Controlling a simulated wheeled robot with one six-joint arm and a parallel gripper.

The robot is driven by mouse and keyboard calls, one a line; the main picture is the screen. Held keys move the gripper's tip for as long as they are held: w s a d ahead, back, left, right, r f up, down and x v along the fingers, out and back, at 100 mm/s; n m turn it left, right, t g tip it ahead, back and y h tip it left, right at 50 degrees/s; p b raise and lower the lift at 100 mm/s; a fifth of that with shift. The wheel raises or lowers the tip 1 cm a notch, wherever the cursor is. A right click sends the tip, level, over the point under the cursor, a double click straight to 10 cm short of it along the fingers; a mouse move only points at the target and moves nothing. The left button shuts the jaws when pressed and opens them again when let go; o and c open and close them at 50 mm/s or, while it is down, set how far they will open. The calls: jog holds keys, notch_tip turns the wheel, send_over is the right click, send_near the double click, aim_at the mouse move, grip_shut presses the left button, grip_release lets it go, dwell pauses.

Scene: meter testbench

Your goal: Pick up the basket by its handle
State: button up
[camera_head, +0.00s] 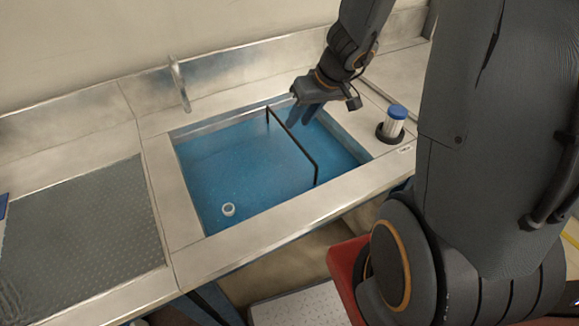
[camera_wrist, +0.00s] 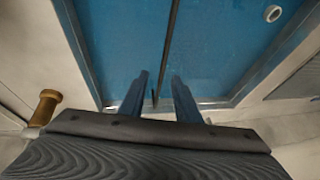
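A thin black bar, seemingly the basket's handle (camera_head: 293,148), spans the blue-lined sink (camera_head: 185,218) with a short upright at each end. The basket's body cannot be made out apart from the blue sink. My gripper (camera_head: 301,116) is over the sink's back edge, fingers pointing down, near the bar's far end. In the wrist view the handle (camera_wrist: 171,45) runs up the picture, and its near end shows between the two parted fingers (camera_wrist: 158,85). The fingers are open and empty; I cannot tell how high they are above the bar.
A white ring (camera_head: 228,209) lies in the sink's front left. A faucet (camera_head: 180,85) stands behind the sink. A blue-capped white cylinder (camera_head: 396,118) stands in a black holder at the right.

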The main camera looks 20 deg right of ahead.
aim_at(289, 132)
jog(key=shift+a+x, duration=0.2)
jog(key=shift+x, duration=3.65)
jog(key=shift+r, duration=0.1)
grip_shut()
